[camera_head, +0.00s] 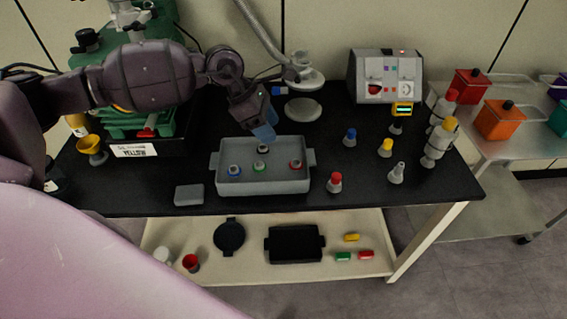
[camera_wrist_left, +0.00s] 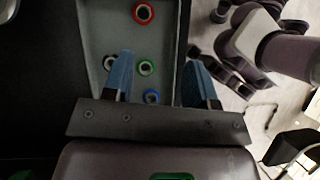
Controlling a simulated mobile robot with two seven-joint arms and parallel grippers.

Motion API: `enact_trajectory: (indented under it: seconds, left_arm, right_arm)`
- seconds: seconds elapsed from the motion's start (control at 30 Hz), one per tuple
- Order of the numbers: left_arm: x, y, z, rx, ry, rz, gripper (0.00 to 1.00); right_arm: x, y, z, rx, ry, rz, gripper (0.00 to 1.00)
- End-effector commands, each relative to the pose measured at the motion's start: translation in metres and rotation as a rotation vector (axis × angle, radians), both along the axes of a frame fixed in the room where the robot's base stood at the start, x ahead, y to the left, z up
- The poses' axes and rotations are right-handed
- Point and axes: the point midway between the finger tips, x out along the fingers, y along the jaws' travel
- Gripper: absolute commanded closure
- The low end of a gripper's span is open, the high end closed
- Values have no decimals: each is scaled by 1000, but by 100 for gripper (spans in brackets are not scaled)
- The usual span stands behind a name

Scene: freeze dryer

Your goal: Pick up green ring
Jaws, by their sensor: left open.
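A green ring (camera_head: 259,166) lies in the grey tray (camera_head: 262,187) on the black table, between a blue ring (camera_head: 235,170) and a red ring (camera_head: 295,165). A grey ring (camera_head: 263,149) lies behind it. My left gripper (camera_head: 264,133) is open, with blue fingertips, over the back of the tray. In the left wrist view the green ring (camera_wrist_left: 145,67) appears between the fingers of my left gripper (camera_wrist_left: 160,56), closer to the left finger, with nothing held. The blue ring (camera_wrist_left: 152,97) shows nearer the gripper's base, and the red ring (camera_wrist_left: 143,13) farther off. My right gripper is not in view.
A small grey block (camera_head: 189,194) lies left of the tray. A red-capped bottle (camera_head: 334,182) and several other bottles stand to its right. A stand with a hose (camera_head: 303,108) is behind, and a green machine (camera_head: 140,125) is back left. The table's front edge is close.

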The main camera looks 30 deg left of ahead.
Motion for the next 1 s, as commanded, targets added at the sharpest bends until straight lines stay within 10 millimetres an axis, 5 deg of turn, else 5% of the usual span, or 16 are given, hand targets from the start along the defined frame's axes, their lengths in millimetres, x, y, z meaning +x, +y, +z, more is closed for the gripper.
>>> enact_trajectory:
  seconds: [0.13,0.3,1.0]
  left_arm:
    - [-10,35,-20,252,19,-126,48]
    - [-20,56,-24,387,60,-215,48]
    - [-21,49,-84,395,67,-250,48]
  right_arm:
    - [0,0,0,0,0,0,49]
    - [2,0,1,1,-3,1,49]
    - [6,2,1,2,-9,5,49]
